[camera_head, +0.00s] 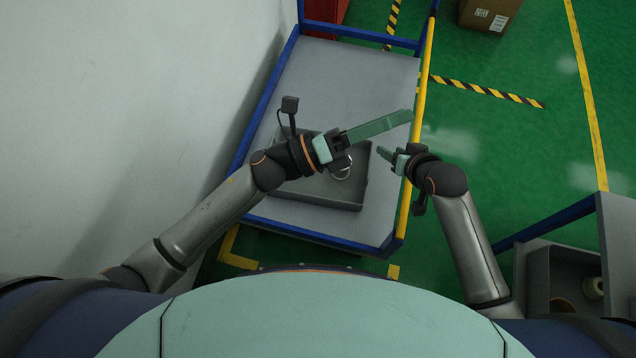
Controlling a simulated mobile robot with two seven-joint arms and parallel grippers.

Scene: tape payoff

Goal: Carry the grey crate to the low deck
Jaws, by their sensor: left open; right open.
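A grey crate (311,198) sits on the grey deck (345,80) of a blue-framed cart, near its lower end. A pale ring-shaped item (342,172) shows inside it, partly hidden. My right gripper (383,152) is open and empty, just right of the crate's right wall, over the cart's yellow edge. My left arm hides the crate's upper left part. I cannot tell whether either gripper touches the crate.
A second grey crate (537,284) with roll-like items stands at the lower right beside a blue-framed stand (550,225). A white wall (150,90) runs along the left. A cardboard box (485,17) lies at the upper right. Green floor (500,140) right of the cart is clear.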

